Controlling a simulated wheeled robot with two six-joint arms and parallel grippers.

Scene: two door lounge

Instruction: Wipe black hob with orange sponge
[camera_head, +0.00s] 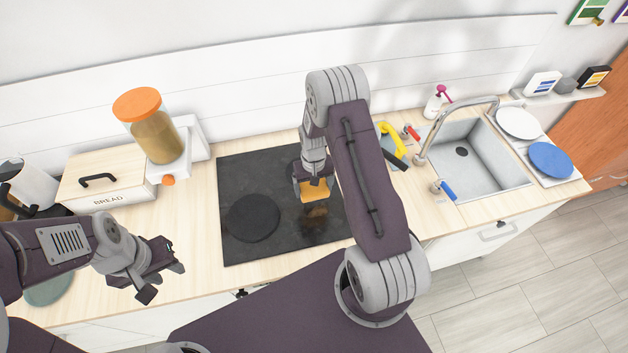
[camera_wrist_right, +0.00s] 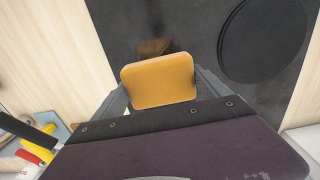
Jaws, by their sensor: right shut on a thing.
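The black hob (camera_head: 270,165) is set in the wooden counter in the middle of the head view. It has a dark round plate (camera_head: 253,218) on its left part, and a brownish smudge (camera_head: 314,228) near its front right. The orange sponge (camera_head: 314,190) is over the right part of the hob. My right gripper (camera_head: 313,186) is shut on the sponge; the right wrist view shows the sponge (camera_wrist_right: 158,80) between the fingers. I cannot tell whether it touches the hob. My left gripper (camera_head: 160,272) hangs over the counter left of the hob, jaws apart and empty.
A bread box (camera_head: 105,182) and a jar with an orange lid (camera_head: 157,140) stand left of the hob. Right of it are a yellow-handled item (camera_head: 393,135), a sink (camera_head: 470,160), a faucet (camera_head: 440,125), and white and blue plates (camera_head: 550,158).

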